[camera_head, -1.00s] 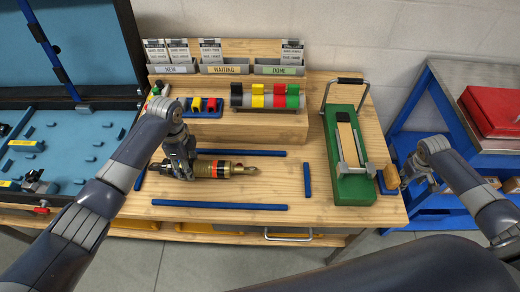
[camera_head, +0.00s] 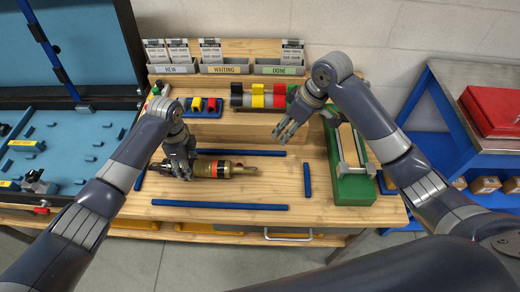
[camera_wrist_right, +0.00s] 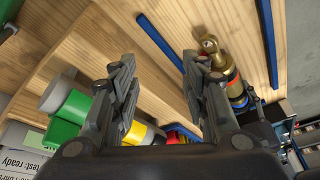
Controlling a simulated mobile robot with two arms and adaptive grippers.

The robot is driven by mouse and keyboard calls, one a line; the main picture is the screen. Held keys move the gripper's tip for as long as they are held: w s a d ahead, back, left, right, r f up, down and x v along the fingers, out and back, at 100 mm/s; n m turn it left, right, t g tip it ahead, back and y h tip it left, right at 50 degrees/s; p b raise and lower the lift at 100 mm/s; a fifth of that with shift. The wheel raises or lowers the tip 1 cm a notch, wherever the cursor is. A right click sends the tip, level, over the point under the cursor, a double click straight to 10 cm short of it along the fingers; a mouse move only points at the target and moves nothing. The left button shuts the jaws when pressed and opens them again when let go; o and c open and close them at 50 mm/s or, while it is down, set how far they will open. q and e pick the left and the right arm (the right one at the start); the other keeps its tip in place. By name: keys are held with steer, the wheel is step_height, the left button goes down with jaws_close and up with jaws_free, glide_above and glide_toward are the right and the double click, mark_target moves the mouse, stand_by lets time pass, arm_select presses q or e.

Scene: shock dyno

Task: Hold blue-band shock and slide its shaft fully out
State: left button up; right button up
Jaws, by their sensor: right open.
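A brass-coloured shock (camera_head: 222,168) lies along the bench inside a frame of blue strips. An orange-red band and black parts show on it. Its eye end points right. In the right wrist view the shock (camera_wrist_right: 215,52) is at upper right, eye end up, with a red band and what looks like a blue part lower down. My left gripper (camera_head: 180,170) is at the shock's left end, its fingers against or around it; their closure is hidden. My right gripper (camera_head: 284,134) is open and empty, above the bench, up and right of the shock.
Blue strips (camera_head: 220,205) edge the work area. A raised wooden shelf with a rack of coloured cylinders (camera_head: 268,96) is behind my right gripper. Bare bench lies right of the shock.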

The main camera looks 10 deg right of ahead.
steer(key=s+a+r+n+g, duration=0.1)
steer(key=s+a+r+n, duration=0.15)
steer(key=a, duration=0.25)
steer(key=n+g, duration=0.1)
steer(key=n, duration=0.3)
glide_toward(250, 175)
steer(key=shift+x, duration=3.4)
jaws_close()
steer(key=shift+w+r, duration=0.15)
steer(key=shift+r, duration=0.1)
steer(key=shift+r, duration=0.45)
